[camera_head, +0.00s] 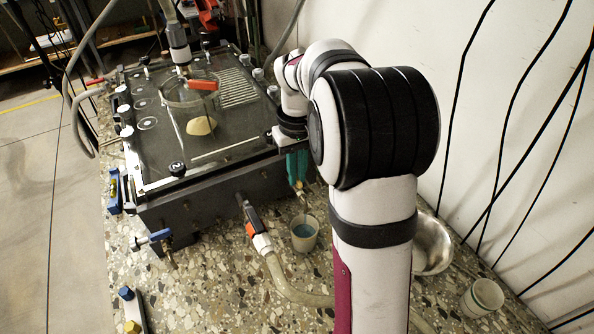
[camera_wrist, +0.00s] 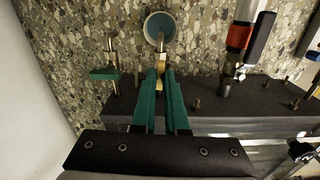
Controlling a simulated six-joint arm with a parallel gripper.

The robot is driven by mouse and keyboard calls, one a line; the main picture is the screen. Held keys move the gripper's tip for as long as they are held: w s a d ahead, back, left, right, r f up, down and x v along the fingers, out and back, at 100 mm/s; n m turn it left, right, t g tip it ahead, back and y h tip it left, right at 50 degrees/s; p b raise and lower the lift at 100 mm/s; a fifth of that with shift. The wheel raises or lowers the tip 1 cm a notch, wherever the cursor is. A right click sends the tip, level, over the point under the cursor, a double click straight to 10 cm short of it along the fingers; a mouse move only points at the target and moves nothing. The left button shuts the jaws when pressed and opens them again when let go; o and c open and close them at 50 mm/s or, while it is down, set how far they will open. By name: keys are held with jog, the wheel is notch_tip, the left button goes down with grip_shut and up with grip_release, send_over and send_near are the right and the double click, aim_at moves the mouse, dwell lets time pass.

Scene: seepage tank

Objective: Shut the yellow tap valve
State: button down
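My gripper (camera_wrist: 161,76) has two teal fingers, close together with a narrow gap. A small brass-yellow tap valve (camera_wrist: 160,62) shows between the fingertips in the wrist view. I cannot tell whether both fingers touch its handle or only stand around it. In the head view my gripper (camera_head: 297,168) is at the tank's front wall, partly hidden by my arm, with a bit of brass below the fingers. A cup of bluish liquid (camera_wrist: 159,27) stands below the tap; the cup also shows in the head view (camera_head: 305,233).
A teal-handled tap (camera_wrist: 105,73) is left of my fingers in the wrist view. An orange-and-black valve with a hose (camera_wrist: 240,38) is to the right.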

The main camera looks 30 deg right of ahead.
jog(key=m, duration=0.3)
jog(key=shift+m, duration=0.3)
jog(key=m, duration=0.5)
jog(key=shift+m, duration=0.9)
jog(key=m, duration=0.6)
jog(key=shift+m, duration=0.4)
jog(key=c, duration=1)
grip_release()
jog(key=shift+o, duration=0.2)
